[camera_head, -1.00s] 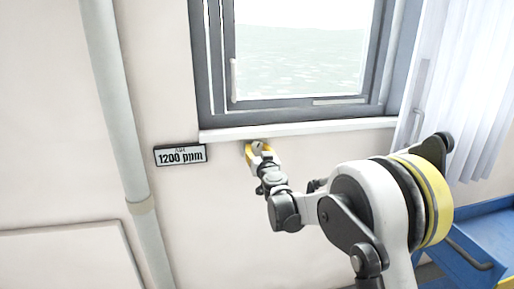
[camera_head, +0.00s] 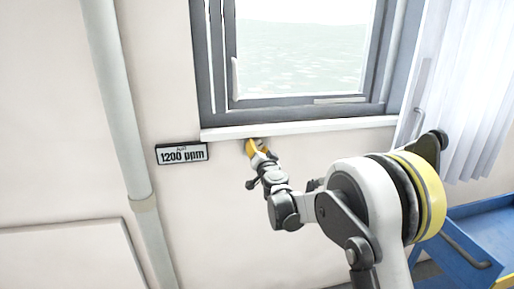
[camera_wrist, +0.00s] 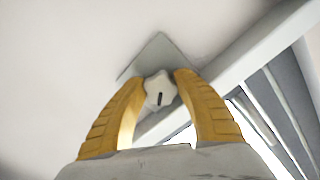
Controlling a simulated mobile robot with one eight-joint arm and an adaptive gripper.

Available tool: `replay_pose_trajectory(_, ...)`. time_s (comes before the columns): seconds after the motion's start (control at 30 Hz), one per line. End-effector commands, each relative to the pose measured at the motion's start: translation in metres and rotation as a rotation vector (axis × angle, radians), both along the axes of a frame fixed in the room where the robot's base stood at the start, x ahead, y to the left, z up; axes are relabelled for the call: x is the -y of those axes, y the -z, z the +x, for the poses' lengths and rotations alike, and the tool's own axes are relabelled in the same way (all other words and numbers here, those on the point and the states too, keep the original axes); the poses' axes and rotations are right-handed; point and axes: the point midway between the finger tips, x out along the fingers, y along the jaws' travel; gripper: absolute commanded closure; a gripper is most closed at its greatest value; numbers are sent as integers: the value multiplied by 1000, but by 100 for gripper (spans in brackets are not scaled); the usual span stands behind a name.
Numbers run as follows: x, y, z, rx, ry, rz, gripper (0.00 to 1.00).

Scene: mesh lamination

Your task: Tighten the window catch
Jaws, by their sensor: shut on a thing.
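The window catch shows in the wrist view as a pale knob (camera_wrist: 157,92) with a dark slot, on a grey plate (camera_wrist: 158,52) against the wall. My gripper (camera_wrist: 160,80) has its two yellow fingers on either side of the knob, shut on it. In the head view my gripper (camera_head: 256,147) is just below the white window sill (camera_head: 300,129). The knob is hidden there behind the fingers. The window (camera_head: 300,55) stands above the sill in a grey frame.
A display reading 1200 ppm (camera_head: 182,153) is on the wall left of my gripper. A grey pipe (camera_head: 118,100) runs down the wall further left. A white curtain (camera_head: 470,90) and a blue cart (camera_head: 470,250) are at the right.

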Motion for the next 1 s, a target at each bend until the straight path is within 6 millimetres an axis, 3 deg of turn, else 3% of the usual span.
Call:
replay_pose_trajectory(0.3, 0, 0, 0, 0, 0, 1, 94)
replay_pose_trajectory(0.33, 0, -1, 0, 0, 0, 1, 61)
replay_pose_trajectory(0.4, 0, 0, 0, 0, 0, 1, 41)
replay_pose_trajectory(0.77, 0, 0, 0, 7, -1, -21, 41)
replay_pose_trajectory(1.0, 1, 3, 0, 85, 0, -294, 41)
